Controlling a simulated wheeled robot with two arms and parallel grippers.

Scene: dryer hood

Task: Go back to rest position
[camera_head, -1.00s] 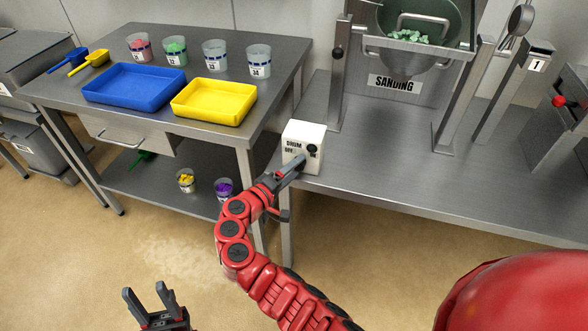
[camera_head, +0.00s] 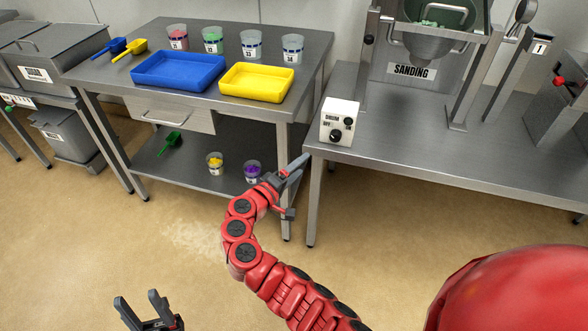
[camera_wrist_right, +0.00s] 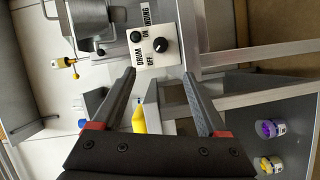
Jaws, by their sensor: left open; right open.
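My right gripper (camera_head: 297,186) is open and empty. In the head view it is in front of the table edge, below and left of the white drum control box (camera_head: 338,118), and apart from it. In the right wrist view the box (camera_wrist_right: 153,45) shows beyond the gap between the spread fingers (camera_wrist_right: 158,77). The box has a black knob (camera_head: 336,136) and a small round dark button (camera_head: 348,121). My left gripper (camera_head: 150,303) is open and empty at the bottom left of the head view, above the floor.
The right table carries the sanding drum (camera_head: 440,40) and a red-knobbed unit (camera_head: 560,100). The left table holds a blue tray (camera_head: 178,72), a yellow tray (camera_head: 257,83), scoops and several cups. Two more cups stand on its lower shelf (camera_head: 190,170). The floor (camera_head: 400,225) in front is clear.

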